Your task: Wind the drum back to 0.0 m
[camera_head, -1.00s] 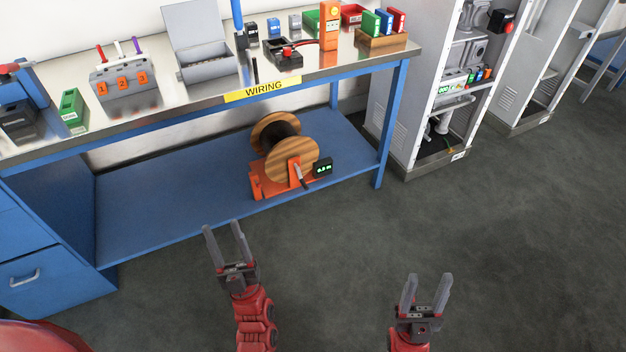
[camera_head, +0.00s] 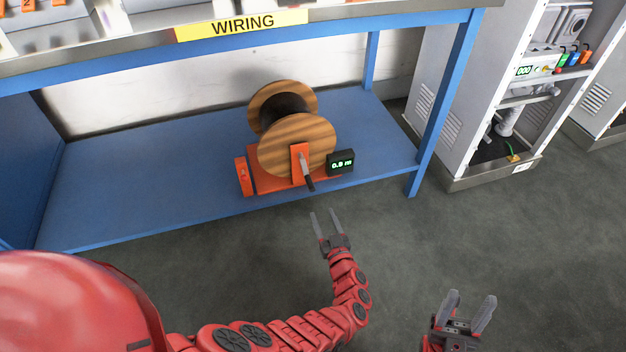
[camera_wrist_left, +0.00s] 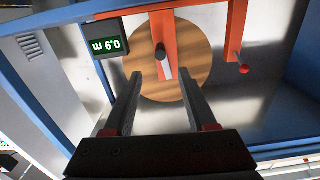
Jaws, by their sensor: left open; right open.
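The drum (camera_head: 297,145) is a spool with wooden flanges and a dark core, held in an orange stand (camera_head: 272,180) on the blue lower shelf. A crank with a dark handle (camera_head: 308,183) hangs at its front. The small black display (camera_head: 341,163) beside it reads 0.9 m in green; it shows upside down in the left wrist view (camera_wrist_left: 107,45). My left gripper (camera_head: 326,224) is open and empty, in front of the crank and apart from it. In the left wrist view the crank (camera_wrist_left: 162,62) shows between the open fingers. My right gripper (camera_head: 470,308) is open and empty over the floor.
The blue shelf (camera_head: 110,190) is clear left of the drum. A blue table leg (camera_head: 440,110) stands to its right, and the bench top with a yellow WIRING label (camera_head: 242,24) is above. A grey cabinet (camera_head: 440,95) stands at the right. The floor in front is free.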

